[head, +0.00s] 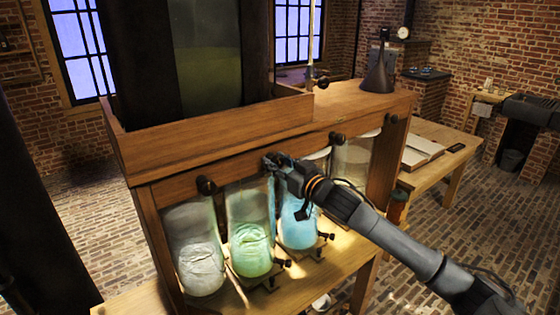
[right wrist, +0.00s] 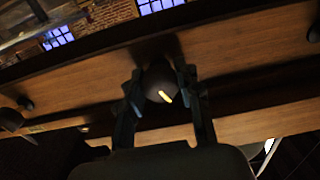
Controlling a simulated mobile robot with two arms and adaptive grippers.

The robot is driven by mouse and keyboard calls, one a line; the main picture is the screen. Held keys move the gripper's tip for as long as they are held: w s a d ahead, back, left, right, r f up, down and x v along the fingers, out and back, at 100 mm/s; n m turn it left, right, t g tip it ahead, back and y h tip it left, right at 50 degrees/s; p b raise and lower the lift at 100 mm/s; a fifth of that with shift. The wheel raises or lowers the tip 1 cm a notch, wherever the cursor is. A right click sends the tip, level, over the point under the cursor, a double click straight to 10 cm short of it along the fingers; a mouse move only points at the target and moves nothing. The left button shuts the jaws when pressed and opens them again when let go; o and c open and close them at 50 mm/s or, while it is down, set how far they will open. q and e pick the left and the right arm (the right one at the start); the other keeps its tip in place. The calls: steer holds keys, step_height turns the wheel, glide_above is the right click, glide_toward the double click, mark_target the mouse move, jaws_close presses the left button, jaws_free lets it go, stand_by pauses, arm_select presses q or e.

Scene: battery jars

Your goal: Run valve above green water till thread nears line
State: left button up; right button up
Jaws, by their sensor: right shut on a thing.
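In the head view the gripper hides most of the knob. I cannot make out the thread or the line on the jar. My left gripper is not in view.
A jar of whitish water (head: 200,265) and one of blue water (head: 299,232) flank the green one. Other dark valve knobs (head: 207,186) sit along the beam. A black funnel (head: 379,72) stands on top at right. A side table holds an open book (head: 420,150).

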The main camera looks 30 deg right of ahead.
steer(key=n, duration=0.2)
steer(key=shift+n, duration=0.4)
steer(key=shift+n+p, duration=0.5)
steer(key=shift+n, duration=0.9)
stand_by(6.0)
